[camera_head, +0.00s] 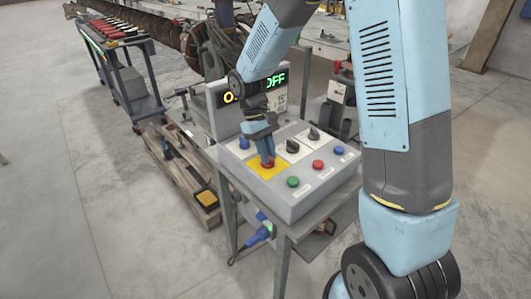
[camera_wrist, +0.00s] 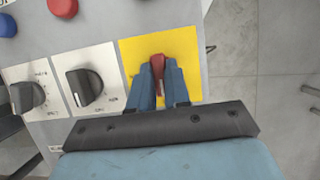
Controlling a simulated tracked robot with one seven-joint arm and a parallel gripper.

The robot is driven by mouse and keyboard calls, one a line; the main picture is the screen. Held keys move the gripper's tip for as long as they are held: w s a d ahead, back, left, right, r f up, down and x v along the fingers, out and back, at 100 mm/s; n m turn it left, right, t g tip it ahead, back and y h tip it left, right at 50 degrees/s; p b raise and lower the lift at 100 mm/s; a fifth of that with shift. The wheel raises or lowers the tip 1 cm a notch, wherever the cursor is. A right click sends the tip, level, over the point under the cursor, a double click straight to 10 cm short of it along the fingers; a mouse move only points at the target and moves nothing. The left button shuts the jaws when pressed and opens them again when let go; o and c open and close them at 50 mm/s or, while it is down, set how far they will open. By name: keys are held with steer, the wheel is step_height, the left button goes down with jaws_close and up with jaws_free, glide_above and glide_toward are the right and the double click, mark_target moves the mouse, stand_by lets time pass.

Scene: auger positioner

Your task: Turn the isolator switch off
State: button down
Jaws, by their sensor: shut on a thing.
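The isolator switch has a red handle (camera_wrist: 157,64) on a yellow plate (camera_wrist: 191,47) in the wrist view. In the head view the yellow plate (camera_head: 255,173) is at the left front of the grey control box (camera_head: 300,205). My gripper (camera_wrist: 158,80) is shut on the red handle, with one blue finger on each side of it. In the head view my gripper (camera_head: 267,158) points down at the plate, and the red handle (camera_head: 268,164) shows only in small part between the fingers. The fingers hide most of the handle, so its exact setting is hard to tell.
Black rotary knobs (camera_wrist: 85,86) sit beside the yellow plate. A green button (camera_head: 293,182), a red button (camera_head: 318,165) and blue buttons are on the same panel. Behind, a display (camera_head: 276,80) shows green "OFF", partly hidden by my arm. A pallet (camera_head: 180,170) lies left of the stand.

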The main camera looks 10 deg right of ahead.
steer(key=shift+w+a, duration=0.1)
stand_by(0.3)
steer(key=c, duration=1.1)
jaws_free()
steer(key=v, duration=1.3)
steer(key=shift+r, duration=0.35)
steer(key=s+d+r+m+t+y, duration=0.1)
steer(key=s+d+r+m+t, duration=0.1)
steer(key=s+d, duration=0.4)
steer(key=s+d+r+m+t, duration=0.2)
steer(key=s+d+r+t, duration=0.2)
steer(key=s, duration=0.4)
steer(key=s+d+r+m+t+y, duration=0.1)
steer(key=s+d+r+m+t, duration=0.1)
steer(key=s+d+r, duration=0.3)
steer(key=shift+s+d+r+m+t+y, duration=0.1)
steer(key=shift+s+d+m+t+y, duration=0.2)
steer(key=shift+s+d, duration=0.55)
steer(key=shift+s+d+r+m+t, duration=0.1)
steer(key=shift+s+d+t, duration=0.45)
steer(key=shift+d, duration=0.55)
